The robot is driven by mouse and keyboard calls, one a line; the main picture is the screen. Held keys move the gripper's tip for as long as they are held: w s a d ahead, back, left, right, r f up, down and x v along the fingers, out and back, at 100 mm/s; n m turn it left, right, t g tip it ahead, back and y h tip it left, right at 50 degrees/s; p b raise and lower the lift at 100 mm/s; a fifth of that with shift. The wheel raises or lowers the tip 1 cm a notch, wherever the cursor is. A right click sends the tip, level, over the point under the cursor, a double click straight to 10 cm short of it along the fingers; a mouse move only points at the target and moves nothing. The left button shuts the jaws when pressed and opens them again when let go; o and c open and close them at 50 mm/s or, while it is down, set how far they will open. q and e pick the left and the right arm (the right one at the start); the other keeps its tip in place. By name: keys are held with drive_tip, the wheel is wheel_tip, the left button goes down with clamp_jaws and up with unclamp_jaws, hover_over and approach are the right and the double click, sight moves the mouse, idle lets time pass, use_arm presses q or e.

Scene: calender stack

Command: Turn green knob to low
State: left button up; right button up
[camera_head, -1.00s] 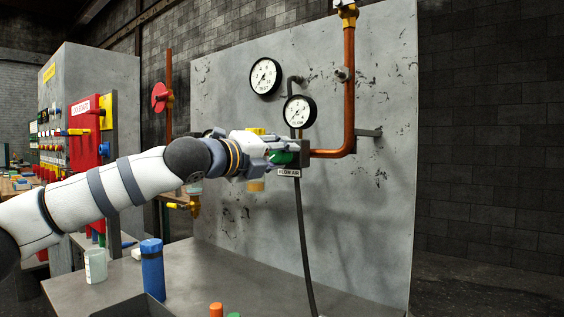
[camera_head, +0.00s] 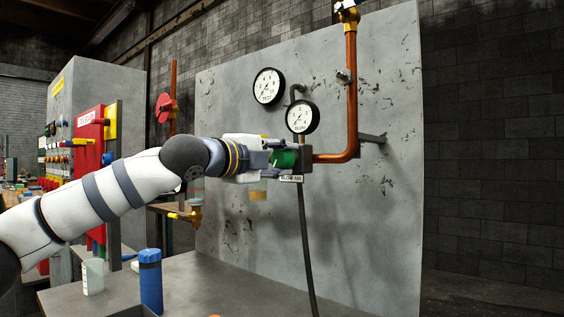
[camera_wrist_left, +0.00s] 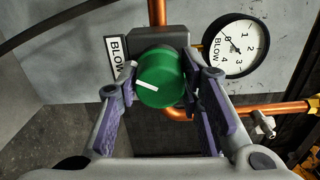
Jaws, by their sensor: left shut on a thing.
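The green knob (camera_head: 284,159) sits on a dark valve block in front of the grey panel, above a label reading BLOW AIR. My left gripper (camera_head: 282,152) reaches it from the left. In the left wrist view the green knob (camera_wrist_left: 161,76) is round, with a white pointer line aimed left and slightly up. The two fingers of my left gripper (camera_wrist_left: 162,84) lie on either side of the knob and are shut on it. No low mark is readable in these views. My right gripper is not in view.
Two round gauges, (camera_head: 269,86) and (camera_head: 302,117), are on the grey panel (camera_head: 385,220) above the knob. A copper pipe (camera_head: 351,100) runs to the right of it. A blue bottle (camera_head: 151,282) and a pale cup (camera_head: 92,277) stand on the table below my arm.

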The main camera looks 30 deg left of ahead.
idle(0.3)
use_arm(q)
drive_tip(key=o, duration=1.2)
drive_tip(key=shift+c, duration=0.2)
drive_tip(key=s+a, duration=0.1)
drive_tip(key=s, duration=1.1)
